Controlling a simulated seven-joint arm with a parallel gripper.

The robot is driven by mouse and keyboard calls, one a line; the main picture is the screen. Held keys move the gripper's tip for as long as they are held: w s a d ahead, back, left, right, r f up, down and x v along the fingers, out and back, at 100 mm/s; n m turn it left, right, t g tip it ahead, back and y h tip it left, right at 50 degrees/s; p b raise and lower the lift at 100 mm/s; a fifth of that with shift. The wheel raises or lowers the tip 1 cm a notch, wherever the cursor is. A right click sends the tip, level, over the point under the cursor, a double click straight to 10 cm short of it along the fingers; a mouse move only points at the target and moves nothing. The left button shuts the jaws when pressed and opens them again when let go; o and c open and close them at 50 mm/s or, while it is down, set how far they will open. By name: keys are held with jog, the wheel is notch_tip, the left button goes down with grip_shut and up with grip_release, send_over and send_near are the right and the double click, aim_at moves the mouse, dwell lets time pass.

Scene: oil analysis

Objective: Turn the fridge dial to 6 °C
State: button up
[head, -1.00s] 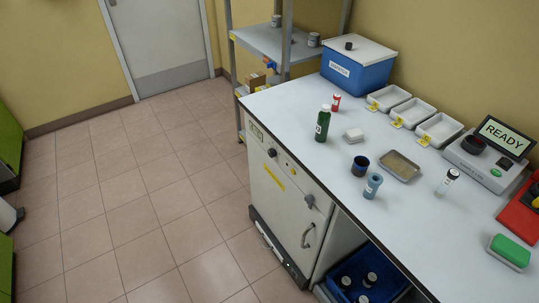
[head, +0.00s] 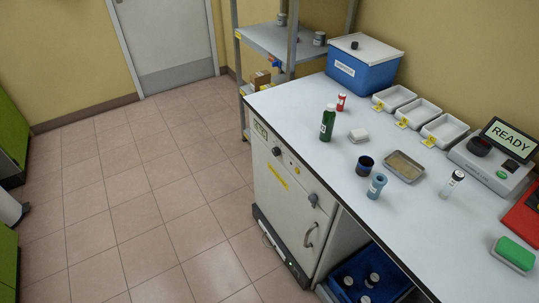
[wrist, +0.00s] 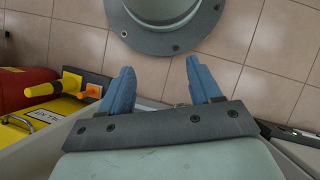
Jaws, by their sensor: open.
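The white fridge (head: 272,205) stands under the left end of the bench in the head view. A small black dial (head: 276,151) sits on its upper front, next to a small display (head: 260,130). The dial's setting and the display's digits are too small to read. My gripper (wrist: 158,75) shows only in the wrist view. Its two blue fingers are apart with nothing between them, over the tiled floor. The dial is not seen in the wrist view, and my gripper is not seen near the fridge in the head view.
The fridge door has a grey latch (head: 313,200) and a handle (head: 308,234). The floor (head: 130,210) before it is clear. A green bottle (head: 327,123) stands on the bench above. The wrist view shows a red cylinder (wrist: 27,88) and a yellow surface at left.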

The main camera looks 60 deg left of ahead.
jog(key=a+r+n+t, duration=0.3)
jog(key=a+n+t, duration=0.35)
jog(key=a, duration=2.25)
jog(key=s+a+r+n+t+y, duration=0.1)
jog(key=s+a+r+n+t, duration=0.15)
jog(key=a, duration=0.65)
jog(key=s+a+r+n+t, duration=0.1)
jog(key=s+a+r+n, duration=0.3)
jog(key=a, duration=0.5)
jog(key=s+a+r+n+t+y, duration=0.1)
jog(key=s+a+r+n, duration=0.2)
jog(key=a, duration=0.6)
jog(key=n+t+y, duration=0.1)
jog(key=n+t, duration=1.1)
jog(key=n, duration=0.2)
send_near(274, 152)
jog(key=w, duration=0.8)
jog(key=shift+a+f, duration=0.1)
jog(key=shift+f, duration=0.05)
